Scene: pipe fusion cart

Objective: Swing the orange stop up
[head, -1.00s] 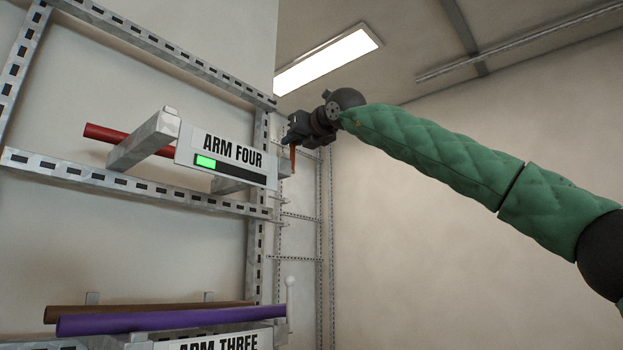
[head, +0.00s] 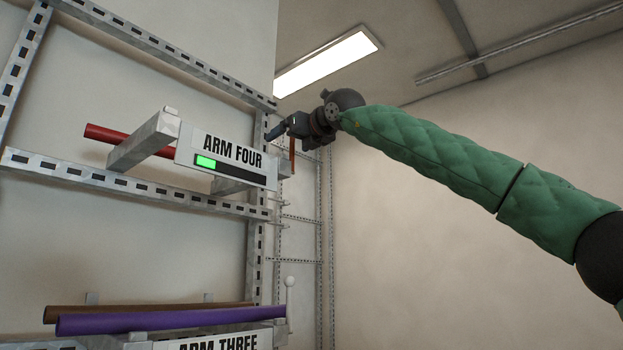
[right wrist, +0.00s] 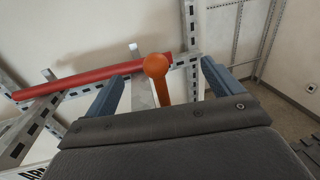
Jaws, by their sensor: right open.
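The orange stop (head: 292,152) stands about upright at the right end of the bracket labelled ARM FOUR (head: 232,153). In the right wrist view its round orange knob (right wrist: 156,66) and short stem show between my two blue-grey fingers, with clear gaps on both sides. My right gripper (head: 276,131) is open at the top of the stop, and in the right wrist view the open jaws (right wrist: 162,85) straddle it without gripping. My left gripper is not in view.
A red pipe (head: 105,133) lies on arm four, behind its label. Below, a brown pipe (head: 150,311) and a purple pipe (head: 165,321) lie on ARM THREE, with a white-knobbed stop (head: 289,283) at its end. Slotted metal rails (head: 130,184) line the wall. The right side is free.

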